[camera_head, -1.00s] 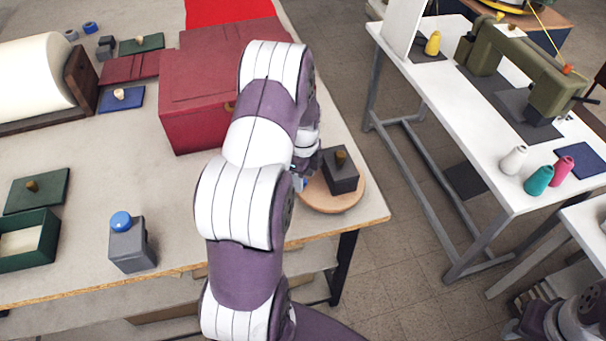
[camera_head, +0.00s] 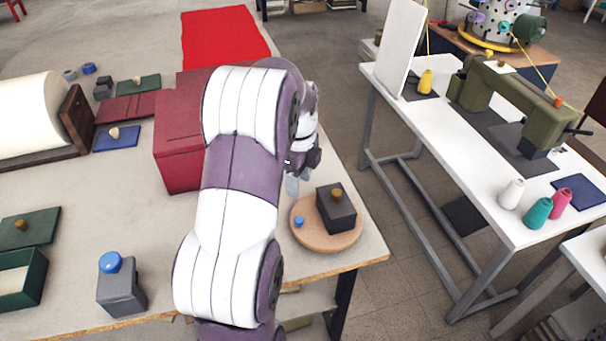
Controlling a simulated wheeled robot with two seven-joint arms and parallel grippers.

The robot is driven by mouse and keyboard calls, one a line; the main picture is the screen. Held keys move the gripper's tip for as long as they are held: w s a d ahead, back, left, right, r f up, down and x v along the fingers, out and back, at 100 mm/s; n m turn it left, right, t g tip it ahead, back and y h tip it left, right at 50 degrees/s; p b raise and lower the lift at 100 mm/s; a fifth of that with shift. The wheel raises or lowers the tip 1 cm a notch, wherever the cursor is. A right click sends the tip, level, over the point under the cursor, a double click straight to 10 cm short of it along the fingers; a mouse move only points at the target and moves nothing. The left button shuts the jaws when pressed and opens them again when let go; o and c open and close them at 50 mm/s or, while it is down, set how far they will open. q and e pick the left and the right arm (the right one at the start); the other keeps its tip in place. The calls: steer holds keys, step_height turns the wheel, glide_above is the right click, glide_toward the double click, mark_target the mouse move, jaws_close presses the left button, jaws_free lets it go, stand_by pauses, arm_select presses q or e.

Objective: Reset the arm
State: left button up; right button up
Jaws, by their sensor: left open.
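My left arm reaches across the table's front right part. My left gripper (camera_head: 294,184) hangs beside the red box, just behind the round wooden board, partly hidden by my own arm. It is open, with nothing seen between its fingers. On the round wooden board (camera_head: 318,238) stand a dark grey block with a brass knob (camera_head: 336,212) and a small blue knob-like piece (camera_head: 299,222). The gripper is apart from both. My right gripper is not in view.
A large red box (camera_head: 180,145) stands left of my arm. A grey block with a blue ball (camera_head: 121,289) and a green box (camera_head: 22,278) are at the front left. A white table (camera_head: 440,150) with a sewing machine (camera_head: 520,95) and thread cones is across a gap to the right.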

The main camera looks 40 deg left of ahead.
arm_select(q)
steer(key=s+d+f+n, duration=0.1)
steer(key=s+d+n, duration=0.5)
steer(key=d+n, duration=0.2)
steer(key=s+d+f+n+t, duration=0.1)
steer(key=s+d+n, duration=0.5)
steer(key=d+n, duration=0.2)
steer(key=shift+d+f, duration=0.35)
steer(key=shift+d, duration=0.75)
